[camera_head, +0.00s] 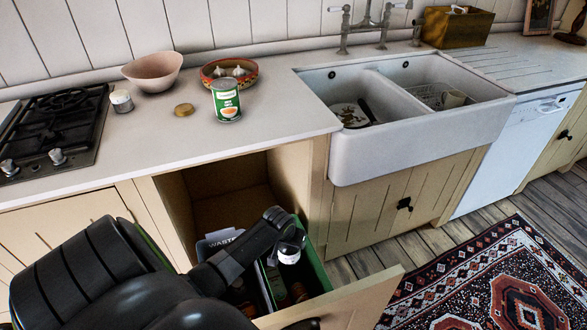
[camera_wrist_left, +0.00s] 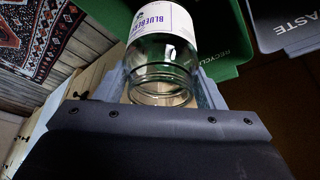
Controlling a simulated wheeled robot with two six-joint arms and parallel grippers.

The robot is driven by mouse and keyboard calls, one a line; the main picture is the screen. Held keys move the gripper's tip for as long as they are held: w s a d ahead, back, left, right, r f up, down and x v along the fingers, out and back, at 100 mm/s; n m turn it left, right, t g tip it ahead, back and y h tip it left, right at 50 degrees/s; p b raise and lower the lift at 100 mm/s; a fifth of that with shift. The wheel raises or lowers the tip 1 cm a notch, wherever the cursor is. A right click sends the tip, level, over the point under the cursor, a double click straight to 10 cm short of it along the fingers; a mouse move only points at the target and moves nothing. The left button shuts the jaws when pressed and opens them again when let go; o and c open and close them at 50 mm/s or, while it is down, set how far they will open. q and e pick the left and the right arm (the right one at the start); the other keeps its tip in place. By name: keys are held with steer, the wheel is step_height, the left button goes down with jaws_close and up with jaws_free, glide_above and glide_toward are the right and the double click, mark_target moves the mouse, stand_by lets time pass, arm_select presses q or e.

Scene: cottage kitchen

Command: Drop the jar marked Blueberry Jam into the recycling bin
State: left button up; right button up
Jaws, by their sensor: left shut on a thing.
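My left gripper (camera_head: 286,243) is shut on the Blueberry Jam jar (camera_head: 289,257), which is over the pull-out bin drawer. In the left wrist view the jar (camera_wrist_left: 165,60) is clear glass, looks empty, and has a white label reading "BLUEBE..."; its near end sits between the fingers. The green recycling bin (camera_head: 315,262) is right below and around the jar, and its rim with "RECYC..." lettering shows in the left wrist view (camera_wrist_left: 228,62). I cannot tell how far the jar is below the rim. My right gripper is not in view.
The grey waste bin (camera_head: 209,247) is left of the recycling bin. The drawer front (camera_head: 350,305) stands open at the near side. On the counter are a green-labelled can (camera_head: 226,102), a brass lid (camera_head: 184,109), a small jar (camera_head: 121,101) and two bowls.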

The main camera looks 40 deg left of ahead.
arm_select(q)
steer(key=shift+f, duration=0.35)
steer(key=o, duration=1.2)
steer(key=shift+r, duration=0.1)
steer(key=p+v, duration=0.3)
steer(key=v, duration=1.4)
steer(key=shift+s+d+r, duration=0.1)
steer(key=shift+r, duration=0.05)
